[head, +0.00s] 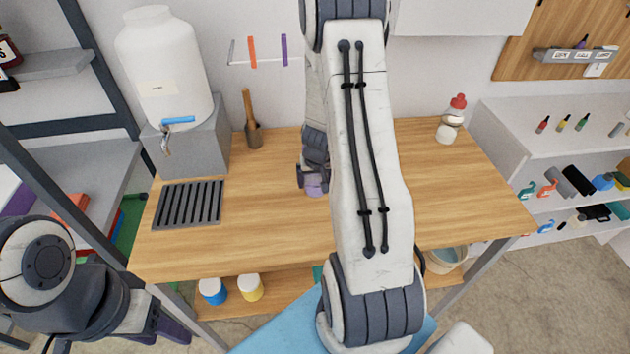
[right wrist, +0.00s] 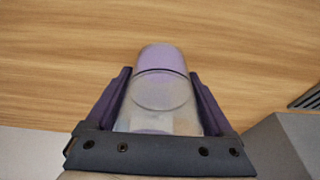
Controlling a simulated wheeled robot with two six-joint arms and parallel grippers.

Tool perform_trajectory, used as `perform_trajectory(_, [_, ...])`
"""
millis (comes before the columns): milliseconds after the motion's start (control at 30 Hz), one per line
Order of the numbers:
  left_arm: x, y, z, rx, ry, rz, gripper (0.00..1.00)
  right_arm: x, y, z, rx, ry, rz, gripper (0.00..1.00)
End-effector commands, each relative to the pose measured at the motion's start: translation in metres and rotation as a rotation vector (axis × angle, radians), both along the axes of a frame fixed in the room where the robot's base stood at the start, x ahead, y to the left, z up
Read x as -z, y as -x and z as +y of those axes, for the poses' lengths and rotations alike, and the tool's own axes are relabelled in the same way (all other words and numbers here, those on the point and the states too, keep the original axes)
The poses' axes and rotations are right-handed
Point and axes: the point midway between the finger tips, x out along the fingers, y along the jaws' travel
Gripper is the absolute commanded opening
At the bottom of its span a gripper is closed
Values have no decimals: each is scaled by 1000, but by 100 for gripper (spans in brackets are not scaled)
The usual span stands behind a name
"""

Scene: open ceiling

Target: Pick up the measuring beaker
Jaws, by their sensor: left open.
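The measuring beaker (right wrist: 160,95) is clear, with a purple tint at its far end. In the right wrist view it sits between the two purple fingers of my right gripper (right wrist: 160,76), which press close against its sides. In the head view this gripper (head: 314,187) is low over the middle of the wooden table, and my own arm hides much of that area. I cannot tell whether the beaker touches the table.
The wooden table (head: 265,215) holds a black slotted rack (head: 188,204), a white water container (head: 168,70) on a grey block (head: 190,150), a wooden-handled tool (head: 252,120) and a red-capped bottle (head: 451,120). Shelves flank both sides. The table's right half is mostly clear.

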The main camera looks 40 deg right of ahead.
Motion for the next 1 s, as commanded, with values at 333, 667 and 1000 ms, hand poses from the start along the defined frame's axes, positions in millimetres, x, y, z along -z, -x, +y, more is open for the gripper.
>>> perform_trajectory(333, [0,0,0,0,0,0,50,0,0,0,0,-1,1,24])
perform_trajectory(667, [-13,0,0,0,0,0,50,-12,-1,1,-1,0,1,24])
perform_trajectory(1000, [-7,0,0,0,0,0,50,-13,10,9,4,1,0,24])
